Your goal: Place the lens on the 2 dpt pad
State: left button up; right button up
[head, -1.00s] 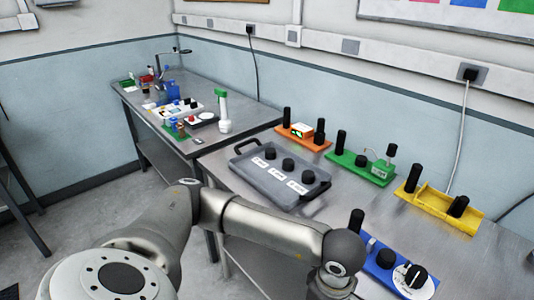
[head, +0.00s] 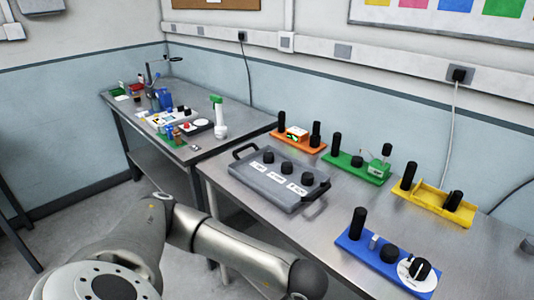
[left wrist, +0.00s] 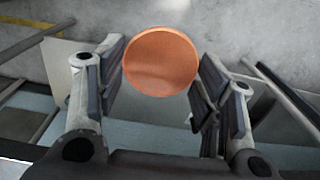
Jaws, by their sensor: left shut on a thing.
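In the left wrist view, an orange round disc (left wrist: 160,62), which I take as the lens, sits between the fingers of my left gripper (left wrist: 160,72). The gripper is shut on it, with a pad at either side. The gripper is below the edge of the head view, where only my left arm shows. A grey tray (head: 250,182) on the near table carries three black round knobs in a row, each with a white label (head: 277,178). The label print is too small to read, so I cannot tell which pad is 2 dpt. My right gripper is not in view.
Orange (head: 301,143), green (head: 345,160), yellow (head: 432,198) and blue (head: 366,254) modules with black posts stand around the tray. A second table (head: 175,160) at the back left holds small items. Bare tabletop (head: 330,220) lies between tray and blue module.

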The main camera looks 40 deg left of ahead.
aim_at(269, 155)
jog(key=j+z, duration=0.15)
jog(key=j, duration=0.95)
jog(key=k+j+z, duration=0.15)
jog(key=j, duration=0.9)
